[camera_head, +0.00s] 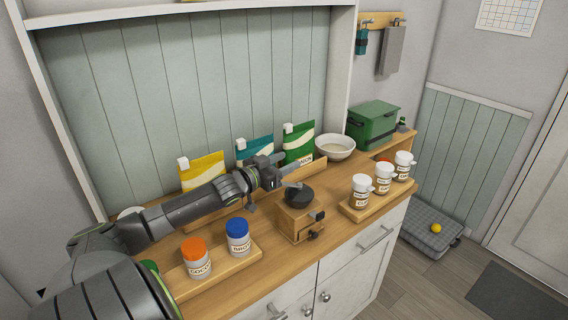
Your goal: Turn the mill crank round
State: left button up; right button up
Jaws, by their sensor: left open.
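The mill (294,219) stands on the wooden counter, a wooden box with a dark domed top (299,197). A small, light crank piece (291,185) shows at the top of the dome; its exact shape is too small to tell. My left gripper (287,166) is open, just above and behind the mill, with its fingers pointing right. It appears to hold nothing and to be apart from the crank, though the gap is hard to judge. My left arm crosses the counter from the left. My right gripper is not in view.
A tray with an orange-lidded jar (196,257) and a blue-lidded jar (238,237) is left of the mill. Several white canisters (361,191) stand on a tray at right. Behind are yellow, teal and green bags (299,139), a bowl (335,147) and a green box (373,126).

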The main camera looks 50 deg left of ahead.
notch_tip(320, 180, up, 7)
jog(key=p, duration=0.6)
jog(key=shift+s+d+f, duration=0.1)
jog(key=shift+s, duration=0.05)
